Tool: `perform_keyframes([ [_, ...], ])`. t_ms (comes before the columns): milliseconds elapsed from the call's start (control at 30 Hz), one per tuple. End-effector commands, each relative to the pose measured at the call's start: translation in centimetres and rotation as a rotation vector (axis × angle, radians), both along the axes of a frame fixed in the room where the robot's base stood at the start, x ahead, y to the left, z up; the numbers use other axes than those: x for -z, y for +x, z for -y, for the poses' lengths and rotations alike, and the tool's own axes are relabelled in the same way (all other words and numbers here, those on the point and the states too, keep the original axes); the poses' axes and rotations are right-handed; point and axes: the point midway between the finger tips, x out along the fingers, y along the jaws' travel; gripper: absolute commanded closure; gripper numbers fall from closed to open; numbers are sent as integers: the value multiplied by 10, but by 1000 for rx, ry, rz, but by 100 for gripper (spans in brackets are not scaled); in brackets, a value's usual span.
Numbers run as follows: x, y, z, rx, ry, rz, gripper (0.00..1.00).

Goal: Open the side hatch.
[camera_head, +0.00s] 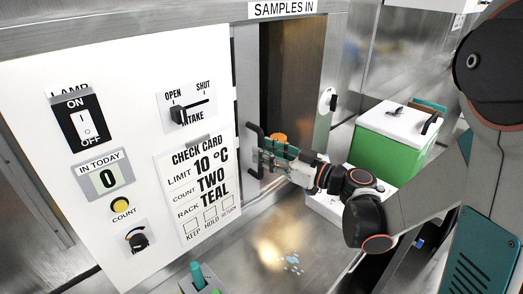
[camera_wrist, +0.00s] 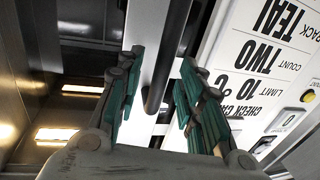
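The side hatch under the "SAMPLES IN" sign shows a narrow steel panel (camera_head: 246,80) with a dark upright bar handle (camera_head: 252,150). To its right is a tall dark brown area (camera_head: 290,75); I cannot tell whether it is an opening or a surface. My gripper (camera_head: 264,156) is at the handle, reaching in from the right. In the wrist view the handle (camera_wrist: 172,50) runs between the two teal-padded fingers of my gripper (camera_wrist: 162,62). The fingers stand apart, with gaps beside the bar. The pale hatch panel (camera_wrist: 148,45) lies behind it.
A white control board (camera_head: 130,150) with the INTAKE slider (camera_head: 190,108) at SHUT or OPEN, unclear, stands left. An orange-topped thing (camera_head: 277,137) shows behind my gripper. A green box with white lid (camera_head: 395,140) stands right. The steel counter (camera_head: 290,225) has a small wet patch.

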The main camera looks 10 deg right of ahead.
Motion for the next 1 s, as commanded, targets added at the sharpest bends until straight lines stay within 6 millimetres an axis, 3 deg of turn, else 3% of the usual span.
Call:
perform_keyframes([
  [200, 0, -31, 35, 5, 0, 0, 65],
  [500, 0, -61, 66, 2, 0, 0, 65],
  [1000, 0, -67, 71, -2, -2, -3, 65],
])
